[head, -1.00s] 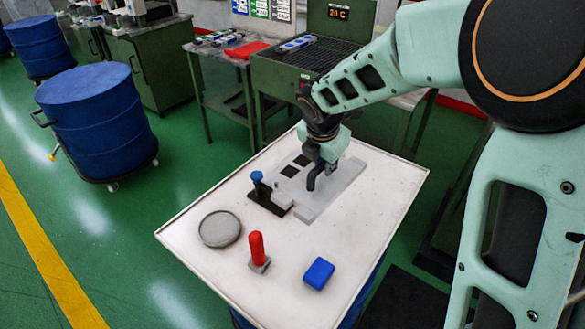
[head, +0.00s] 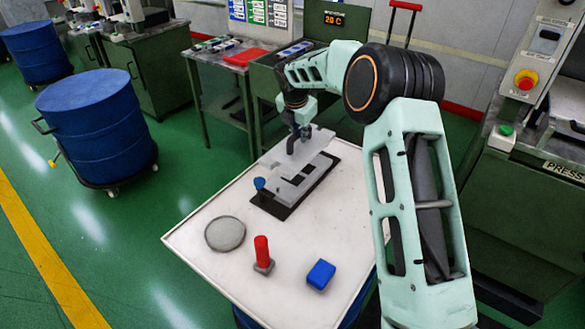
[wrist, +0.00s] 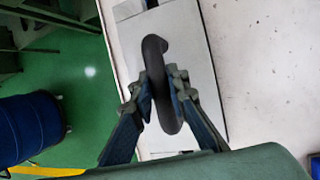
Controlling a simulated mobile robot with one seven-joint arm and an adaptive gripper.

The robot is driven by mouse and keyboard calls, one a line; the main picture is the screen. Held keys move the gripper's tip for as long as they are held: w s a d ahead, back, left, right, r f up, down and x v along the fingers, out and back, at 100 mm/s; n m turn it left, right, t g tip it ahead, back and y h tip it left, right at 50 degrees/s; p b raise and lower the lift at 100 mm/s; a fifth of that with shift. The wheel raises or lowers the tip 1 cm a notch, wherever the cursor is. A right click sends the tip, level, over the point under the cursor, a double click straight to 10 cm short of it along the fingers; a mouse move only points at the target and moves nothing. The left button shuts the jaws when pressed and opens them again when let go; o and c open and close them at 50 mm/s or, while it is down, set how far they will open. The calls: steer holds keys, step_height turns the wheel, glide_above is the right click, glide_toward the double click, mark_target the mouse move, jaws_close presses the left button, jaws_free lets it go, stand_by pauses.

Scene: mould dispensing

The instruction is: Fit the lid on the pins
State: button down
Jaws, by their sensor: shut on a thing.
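The lid (head: 286,170) is a light grey plate with a dark curved handle (wrist: 157,85). My gripper (head: 297,143) is shut on this handle, which stands between the two fingers in the wrist view (wrist: 158,88). The plate also shows beneath the handle in the wrist view (wrist: 190,65). A black mould base (head: 325,182) lies on the white table, with its right and near edges showing beyond the lid. The lid is over part of it, offset to the upper left; I cannot tell the gap between them. No pins can be made out.
A blue knob (head: 259,183) stands at the base's near left corner. A round grey dish (head: 225,233), a red-handled tool (head: 262,253) and a blue block (head: 320,274) stand on the nearer part of the white table (head: 285,285). A blue drum (head: 97,130) stands left.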

mark_target(297, 155)
steer(key=shift+w+f, duration=0.1)
steer(key=shift+f, duration=4.45)
steer(key=shift+f, duration=0.15)
steer(key=c, duration=1.9)
jaws_free()
steer(key=shift+f, duration=0.1)
steer(key=v, duration=1.2)
